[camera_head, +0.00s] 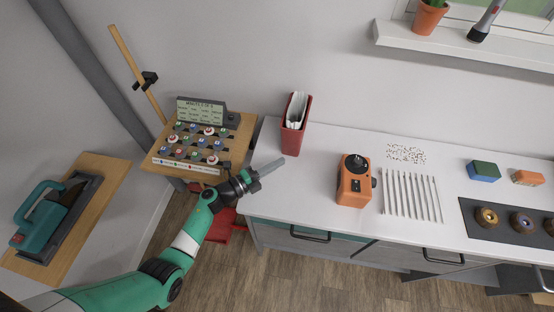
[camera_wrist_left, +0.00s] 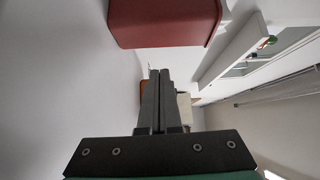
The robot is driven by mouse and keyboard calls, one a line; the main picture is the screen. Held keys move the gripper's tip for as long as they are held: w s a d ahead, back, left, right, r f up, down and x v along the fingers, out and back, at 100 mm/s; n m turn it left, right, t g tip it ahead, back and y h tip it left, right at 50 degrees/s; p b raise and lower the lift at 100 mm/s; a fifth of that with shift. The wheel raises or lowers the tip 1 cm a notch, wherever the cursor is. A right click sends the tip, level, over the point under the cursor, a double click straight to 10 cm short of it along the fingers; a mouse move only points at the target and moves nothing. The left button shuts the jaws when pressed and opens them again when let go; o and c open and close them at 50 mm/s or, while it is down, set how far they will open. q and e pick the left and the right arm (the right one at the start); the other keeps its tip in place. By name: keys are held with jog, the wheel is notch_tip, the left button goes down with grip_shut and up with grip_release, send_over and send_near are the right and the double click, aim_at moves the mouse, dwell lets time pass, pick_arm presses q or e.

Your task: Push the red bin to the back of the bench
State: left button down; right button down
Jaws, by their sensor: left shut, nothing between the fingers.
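The red bin (camera_head: 292,139) stands upright on the white bench near its left end, close to the back wall. White papers or folders show in its open top. The red bin (camera_wrist_left: 165,24) also fills the top of the left wrist view. My left gripper (camera_head: 282,161) is shut and empty, with its tips just in front of the bin's lower left side. In the left wrist view the shut fingers (camera_wrist_left: 160,74) lie just below the bin, with a gap showing in the picture. My right gripper is not in view.
An orange device (camera_head: 352,188) stands on the bench (camera_head: 310,190) right of the bin, with a row of thin rods (camera_head: 411,196) beyond it. A wooden stand with a game-like board (camera_head: 190,145) is at the left. Bench surface between bin and device is clear.

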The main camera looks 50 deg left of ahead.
pick_arm(q)
jog(key=s, duration=0.2)
jog(key=s+a, duration=0.1)
jog(key=s, duration=0.5)
jog(key=shift+s+a+p, duration=0.25)
jog(key=shift+a+p, duration=0.05)
jog(key=shift+p, duration=0.05)
